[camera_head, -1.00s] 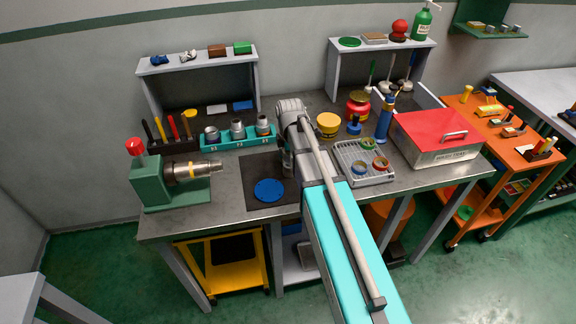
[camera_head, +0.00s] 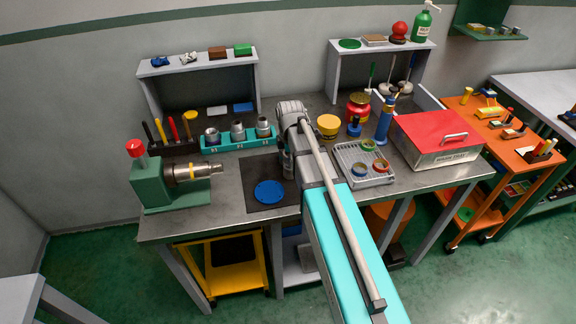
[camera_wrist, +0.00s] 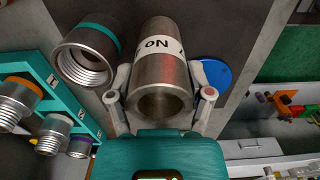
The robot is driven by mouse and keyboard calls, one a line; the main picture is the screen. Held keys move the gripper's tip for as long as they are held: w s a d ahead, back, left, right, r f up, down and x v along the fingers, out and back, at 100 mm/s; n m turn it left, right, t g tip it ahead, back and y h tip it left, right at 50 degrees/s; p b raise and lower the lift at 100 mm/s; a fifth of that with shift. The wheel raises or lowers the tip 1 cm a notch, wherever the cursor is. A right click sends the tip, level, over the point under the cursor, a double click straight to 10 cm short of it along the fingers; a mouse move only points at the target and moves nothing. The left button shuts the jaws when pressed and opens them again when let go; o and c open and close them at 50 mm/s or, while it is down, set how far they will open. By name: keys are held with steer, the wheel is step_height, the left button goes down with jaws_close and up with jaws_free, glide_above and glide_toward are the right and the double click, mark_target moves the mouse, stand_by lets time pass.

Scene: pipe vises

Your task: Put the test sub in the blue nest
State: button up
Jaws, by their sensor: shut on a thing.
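In the wrist view a plain steel cylinder with a white label, seemingly the test sub (camera_wrist: 160,75), sits between the two fingers of my gripper (camera_wrist: 161,97). The gripper is shut on it, and only part of the label's lettering shows. In the head view my gripper (camera_head: 288,165) is over the bench just right of the blue disc, and my arm hides most of what it holds. The flat round blue nest (camera_head: 269,192) lies empty on a dark mat, and it also shows in the wrist view (camera_wrist: 214,74), partly hidden behind the right finger.
A teal rack (camera_head: 226,145) of threaded fittings stands behind the mat. A threaded collar with a teal band (camera_wrist: 87,52) is close left of the held cylinder. A green vise (camera_head: 152,187) stands left; a grey tray of rings (camera_head: 347,153) and a red-lidded box (camera_head: 435,130) stand right.

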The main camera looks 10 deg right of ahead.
steer(key=shift+r, duration=0.25)
step_height(320, 180, up, 3)
steer(key=p, duration=0.3)
steer(key=s+r+p, duration=0.9)
steer(key=s+p, duration=0.1)
steer(key=s, duration=0.4)
steer(key=shift+r, duration=0.25)
stand_by(0.5)
step_height(320, 180, down, 3)
steer(key=b, duration=0.3)
steer(key=shift+f, duration=0.15)
steer(key=shift+a, duration=0.15)
stand_by(0.4)
